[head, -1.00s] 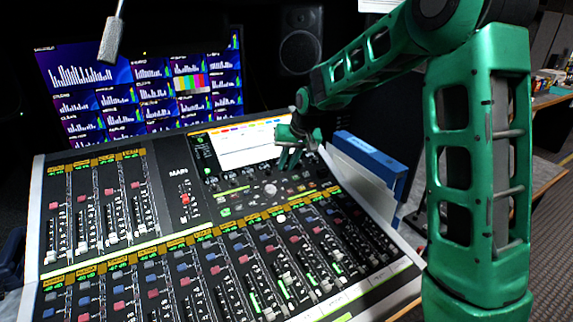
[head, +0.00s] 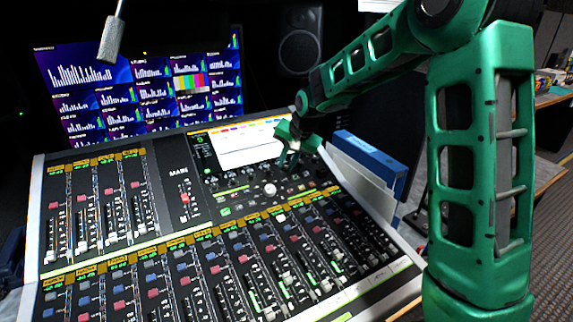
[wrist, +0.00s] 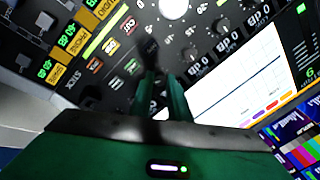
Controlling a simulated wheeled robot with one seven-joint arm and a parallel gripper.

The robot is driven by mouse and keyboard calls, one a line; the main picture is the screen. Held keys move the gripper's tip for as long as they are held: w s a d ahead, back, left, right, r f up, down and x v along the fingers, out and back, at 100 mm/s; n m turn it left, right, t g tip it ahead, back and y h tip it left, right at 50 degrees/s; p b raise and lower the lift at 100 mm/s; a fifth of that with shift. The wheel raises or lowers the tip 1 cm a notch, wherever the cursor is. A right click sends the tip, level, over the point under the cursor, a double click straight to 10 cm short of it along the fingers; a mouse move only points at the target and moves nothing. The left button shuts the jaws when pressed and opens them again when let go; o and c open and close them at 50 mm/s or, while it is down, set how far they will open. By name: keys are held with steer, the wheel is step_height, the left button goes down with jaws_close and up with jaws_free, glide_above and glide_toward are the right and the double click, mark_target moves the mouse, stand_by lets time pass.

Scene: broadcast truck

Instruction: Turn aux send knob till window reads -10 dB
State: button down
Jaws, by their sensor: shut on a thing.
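My gripper (head: 290,163) points down at the knob section of the mixing console (head: 160,262), just in front of its screen. In the wrist view its two dark green fingers (wrist: 158,72) are close together around a small dark knob (wrist: 150,47). The fingers hide part of this knob, and its pointer cannot be made out. Knobs with white dB scales (wrist: 222,48) stand beside it. Small green-lit windows (wrist: 66,40) show upside down at the upper left of the wrist view; I cannot read their values surely or tell which belongs to the held knob.
The console's bright screen (head: 245,146) lies close behind my gripper. A large pale round knob (wrist: 173,8) is near the fingers. Faders and buttons fill the console's front. Blue and white binders (head: 370,160) stand at its right edge. A microphone (head: 112,40) hangs at upper left.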

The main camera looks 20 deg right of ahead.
stand_by(0.3)
steer(key=c, duration=1.7)
jaws_free()
steer(key=shift+o, duration=0.2)
steer(key=shift+r, duration=0.1)
steer(key=v, duration=1)
steer(key=shift+r, duration=0.25)
steer(key=shift+s, duration=0.1)
